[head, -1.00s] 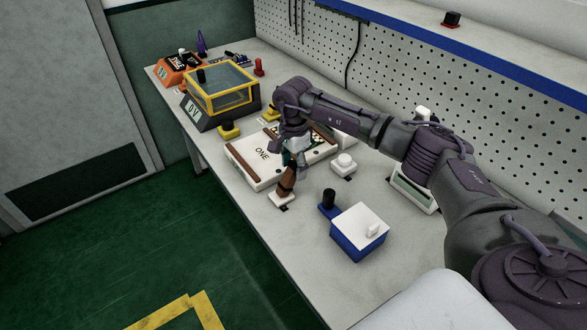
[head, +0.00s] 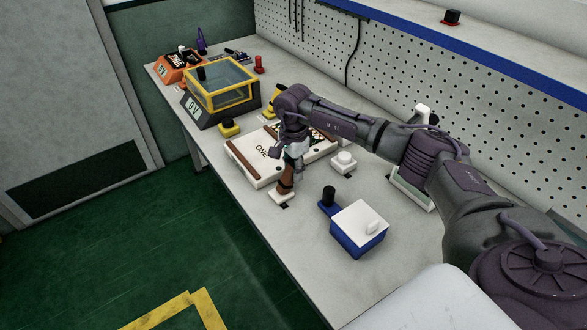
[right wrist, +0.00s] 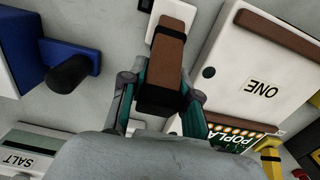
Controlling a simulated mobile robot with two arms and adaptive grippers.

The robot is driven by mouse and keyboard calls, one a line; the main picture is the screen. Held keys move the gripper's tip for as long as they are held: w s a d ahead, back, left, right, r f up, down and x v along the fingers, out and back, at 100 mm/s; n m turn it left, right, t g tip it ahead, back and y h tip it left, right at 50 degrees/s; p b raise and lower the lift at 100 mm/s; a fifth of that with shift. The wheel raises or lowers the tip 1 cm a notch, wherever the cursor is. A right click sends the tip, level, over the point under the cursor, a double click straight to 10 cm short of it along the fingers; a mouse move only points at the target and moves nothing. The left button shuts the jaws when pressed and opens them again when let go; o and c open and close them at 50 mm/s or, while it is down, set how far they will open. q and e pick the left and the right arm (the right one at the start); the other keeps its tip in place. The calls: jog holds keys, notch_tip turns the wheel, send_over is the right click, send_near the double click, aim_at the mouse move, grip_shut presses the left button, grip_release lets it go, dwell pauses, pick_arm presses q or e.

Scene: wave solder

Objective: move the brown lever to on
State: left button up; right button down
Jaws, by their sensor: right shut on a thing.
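The brown lever (head: 285,183) stands on a small white base (head: 281,198) in front of the white box marked ONE. In the right wrist view the lever (right wrist: 163,65) runs from its white base down between the two fingers of my right gripper (right wrist: 158,95). The fingers lie along both sides of the lever's end, and the gripper is shut on it. In the head view my right gripper (head: 293,160) comes down on the lever's top from above and partly hides it. My left gripper is not in view.
The white box marked ONE (head: 262,152) is close behind the lever. A blue box with a white top (head: 358,243) and a dark knob (head: 328,196) stand to the right. A white button (head: 344,160) and a yellow-framed case (head: 222,92) are nearby. The front bench edge is clear.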

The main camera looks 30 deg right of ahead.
aim_at(285, 177)
jog(key=shift+a+r, duration=0.1)
jog(key=shift+a, duration=0.05)
jog(key=h, duration=0.1)
jog(key=a+h, duration=0.1)
jog(key=shift+a+r+h, duration=0.3)
jog(key=shift+h, duration=0.1)
jog(key=shift+s+a+r+t+h+b, duration=0.15)
jog(key=shift+a+h+b, duration=0.3)
jog(key=shift+a+h, duration=0.45)
jog(key=shift+a+r+t+h+b, duration=0.15)
jog(key=shift+a+h+b, duration=0.3)
jog(key=shift+h, duration=0.75)
jog(key=shift+f, duration=0.1)
jog(key=c, duration=0.8)
grip_release()
jog(key=shift+c, duration=0.2)
jog(key=shift+a, duration=0.1)
